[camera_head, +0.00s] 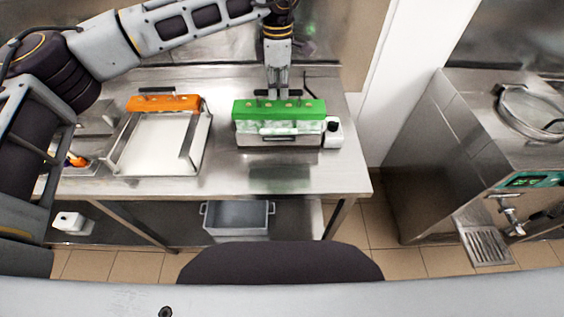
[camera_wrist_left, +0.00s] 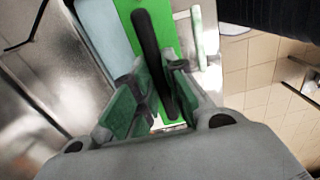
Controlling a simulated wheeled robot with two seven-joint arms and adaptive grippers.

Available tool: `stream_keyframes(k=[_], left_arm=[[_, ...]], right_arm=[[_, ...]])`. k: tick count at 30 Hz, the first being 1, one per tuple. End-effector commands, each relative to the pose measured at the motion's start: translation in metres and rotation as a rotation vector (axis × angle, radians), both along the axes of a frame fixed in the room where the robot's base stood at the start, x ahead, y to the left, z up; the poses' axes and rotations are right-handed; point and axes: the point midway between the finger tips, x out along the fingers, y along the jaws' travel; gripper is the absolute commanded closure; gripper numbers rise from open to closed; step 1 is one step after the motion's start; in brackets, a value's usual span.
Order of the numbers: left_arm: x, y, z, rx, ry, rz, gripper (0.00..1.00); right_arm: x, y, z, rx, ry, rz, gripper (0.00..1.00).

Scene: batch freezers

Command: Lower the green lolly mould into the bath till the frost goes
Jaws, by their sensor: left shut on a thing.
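The green lolly mould (camera_head: 280,110) is at the middle right of the steel table in the head view. Its body has pale, frosty-looking patches below the green top. My left gripper (camera_head: 278,92) comes down from above and is shut on the mould's dark handle. In the left wrist view, the gripper (camera_wrist_left: 160,85) has its pads around the dark handle bar, with the green top (camera_wrist_left: 166,28) beneath. The steel bath (camera_head: 270,141) is directly below the mould. The mould hides most of the bath's opening, so I cannot tell how deep it sits. My right gripper is not in view.
An orange mould (camera_head: 163,103) stands behind a white-bottomed tray (camera_head: 158,145) on the left of the table (camera_head: 225,179). A small white-and-black item (camera_head: 333,132) is right beside the bath. A grey tub (camera_head: 237,217) sits on the lower shelf. A steel machine (camera_head: 440,150) stands right, across a gap.

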Motion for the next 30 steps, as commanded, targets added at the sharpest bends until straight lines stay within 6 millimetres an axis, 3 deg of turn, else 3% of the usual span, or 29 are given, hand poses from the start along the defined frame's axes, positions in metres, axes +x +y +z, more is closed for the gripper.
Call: stream_keyframes(k=[30], left_arm=[[0.049,0.0,0.0,-0.001,-0.001,0.0,1.0]], right_arm=[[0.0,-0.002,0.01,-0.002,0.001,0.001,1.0]])
